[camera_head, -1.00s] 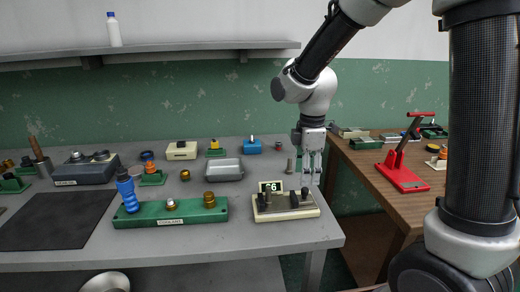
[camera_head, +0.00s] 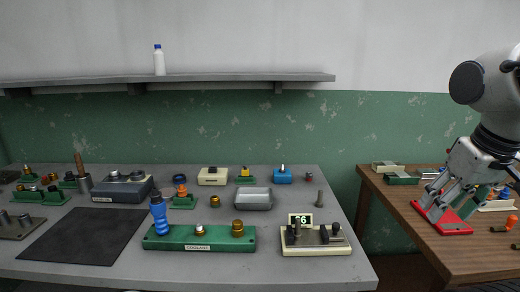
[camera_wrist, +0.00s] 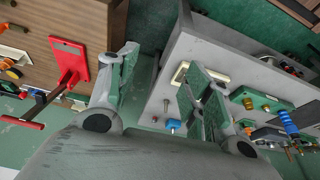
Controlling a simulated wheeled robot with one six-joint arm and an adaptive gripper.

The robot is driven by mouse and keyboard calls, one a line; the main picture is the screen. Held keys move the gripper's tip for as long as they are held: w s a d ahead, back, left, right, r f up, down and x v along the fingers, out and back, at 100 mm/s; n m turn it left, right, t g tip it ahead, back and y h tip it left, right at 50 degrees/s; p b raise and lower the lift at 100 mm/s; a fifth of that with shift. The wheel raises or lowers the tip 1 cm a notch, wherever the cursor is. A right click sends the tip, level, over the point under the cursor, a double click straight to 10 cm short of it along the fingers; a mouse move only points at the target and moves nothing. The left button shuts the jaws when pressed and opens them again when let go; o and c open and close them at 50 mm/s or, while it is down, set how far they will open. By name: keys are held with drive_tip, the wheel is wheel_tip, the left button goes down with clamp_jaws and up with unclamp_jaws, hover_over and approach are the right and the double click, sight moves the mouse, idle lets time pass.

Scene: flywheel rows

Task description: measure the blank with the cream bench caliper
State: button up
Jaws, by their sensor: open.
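The cream bench caliper (camera_head: 315,250) stands at the front right of the grey bench, with dark posts on its plate and a small display (camera_head: 300,219) at its back. The display shows two digits, the last a 6. I cannot tell whether a blank lies between its jaws. My gripper (camera_head: 440,205) is well to the right of the caliper, over the wooden table by the red lever tool (camera_head: 452,228). In the wrist view my gripper (camera_wrist: 160,62) is open with nothing between its fingers. The right finger partly hides the caliper there.
A grey tray (camera_head: 254,206) and a small grey upright piece (camera_head: 319,199) stand behind. A gap separates the grey bench from the wooden table (camera_head: 425,250). A dark mat (camera_head: 80,245) lies clear at left.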

drive_tip(key=shift+s+d+r+t, duration=0.3)
drive_tip(key=shift+d+r+t, duration=0.1)
drive_tip(key=shift+d+r, duration=0.15)
